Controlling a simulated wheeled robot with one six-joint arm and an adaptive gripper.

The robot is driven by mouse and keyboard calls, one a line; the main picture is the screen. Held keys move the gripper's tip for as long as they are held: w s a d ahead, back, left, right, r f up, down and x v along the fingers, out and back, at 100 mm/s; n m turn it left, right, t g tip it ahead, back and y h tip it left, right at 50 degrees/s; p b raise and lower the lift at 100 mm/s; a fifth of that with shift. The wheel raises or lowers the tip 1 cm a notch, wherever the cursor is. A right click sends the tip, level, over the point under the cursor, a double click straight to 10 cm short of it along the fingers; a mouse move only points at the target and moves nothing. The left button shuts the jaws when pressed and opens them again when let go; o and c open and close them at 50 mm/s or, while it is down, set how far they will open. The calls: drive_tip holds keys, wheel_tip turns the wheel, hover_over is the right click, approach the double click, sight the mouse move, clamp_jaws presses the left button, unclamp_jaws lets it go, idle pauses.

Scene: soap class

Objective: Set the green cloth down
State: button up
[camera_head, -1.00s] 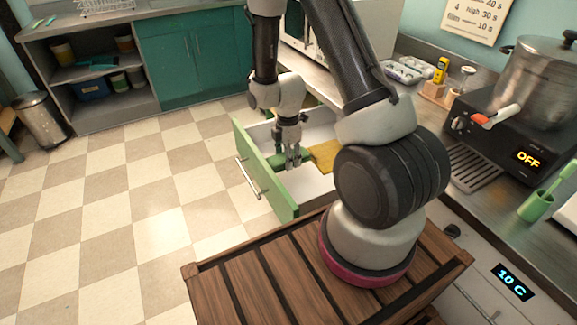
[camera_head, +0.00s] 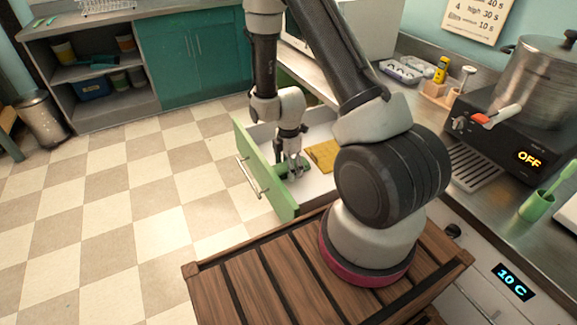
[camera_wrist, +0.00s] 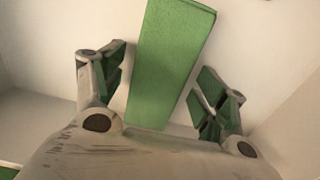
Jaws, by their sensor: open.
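The green cloth (camera_wrist: 170,62) is a flat, long rectangle in the wrist view. It lies over the white drawer floor, between the two spread fingers of my gripper (camera_wrist: 160,70), with bare floor showing on both sides of it. In the head view my gripper (camera_head: 293,172) points down inside the open drawer and hides most of the cloth; a little green shows around the fingers. My gripper is open, its fingers apart from the cloth's long sides.
The open drawer has a green front (camera_head: 262,172) and white inside walls. A yellow cloth (camera_head: 322,155) lies in it, right of my gripper. The counter above holds a yellow bottle (camera_head: 441,70) and a steel pot (camera_head: 540,82) on a black cooker (camera_head: 500,135).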

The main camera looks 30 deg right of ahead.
wheel_tip(320, 180, up, 23)
drive_tip(key=s+m+t, duration=0.1)
drive_tip(key=s+m, duration=0.1)
drive_tip(key=m, duration=0.2)
drive_tip(key=s+d+r+m+t, duration=0.2)
drive_tip(key=s+r+m+t, duration=0.1)
drive_tip(key=s+r+m, duration=1.1)
drive_tip(key=s+r, duration=0.4)
drive_tip(key=shift+s+r, duration=0.2)
drive_tip(key=shift+s, duration=0.2)
